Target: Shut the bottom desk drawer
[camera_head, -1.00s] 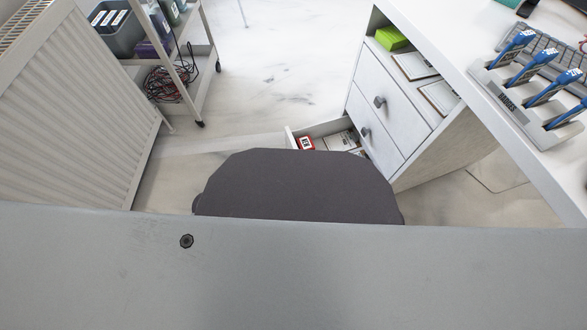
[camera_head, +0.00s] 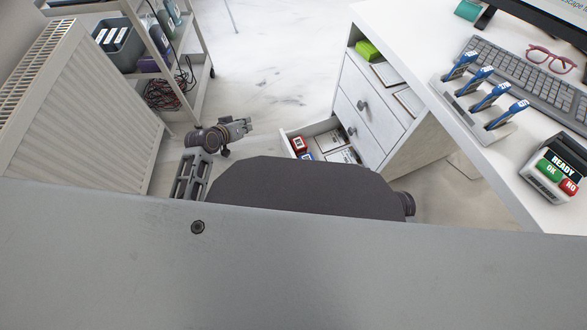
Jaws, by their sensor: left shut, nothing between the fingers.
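The bottom desk drawer (camera_head: 287,144) stands open, pulled out to the left from the white desk pedestal (camera_head: 411,157). Inside it lie a red-and-white box (camera_head: 298,144), a blue-edged item and flat papers or cards. My dark column hides its near part. My left gripper (camera_head: 247,126) is shut and empty, to the left of the drawer's front, with a gap of floor between them. It points right, toward the drawer. My right gripper is out of view.
Two upper drawers (camera_head: 372,111) are shut. A radiator (camera_head: 85,113) and a wheeled cart (camera_head: 203,83) stand at left. Floor beyond is clear.

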